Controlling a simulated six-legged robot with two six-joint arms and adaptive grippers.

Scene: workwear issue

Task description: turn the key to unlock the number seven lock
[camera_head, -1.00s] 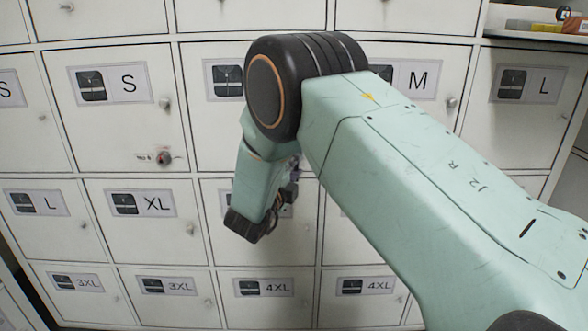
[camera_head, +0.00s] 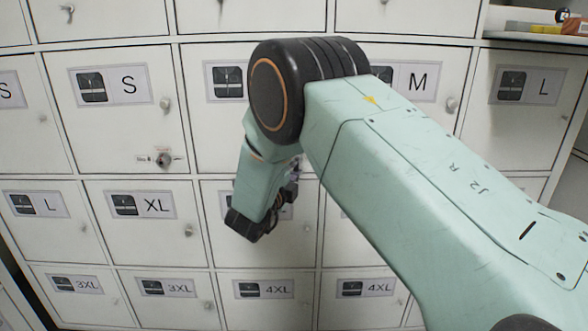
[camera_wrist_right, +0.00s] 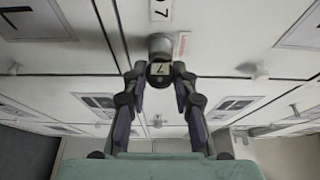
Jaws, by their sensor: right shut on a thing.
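In the right wrist view, a round grey lock (camera_wrist_right: 160,45) sits on a white locker door below a label with a 7 (camera_wrist_right: 162,10). A dark key head with a pale tag marked 7 (camera_wrist_right: 160,69) is at the lock. My right gripper (camera_wrist_right: 159,76) is shut on this key head, one finger on each side. How far the key is turned cannot be told. In the head view my right gripper (camera_head: 288,197) is mostly hidden behind my arm, and the lock is hidden too. My left gripper is not in view.
White locker doors with size labels fill the head view. The S door has another lock (camera_head: 163,159) at its lower right. Small knobs (camera_head: 166,103) stick out from several doors. An open shelf (camera_head: 530,38) with small items is at the upper right.

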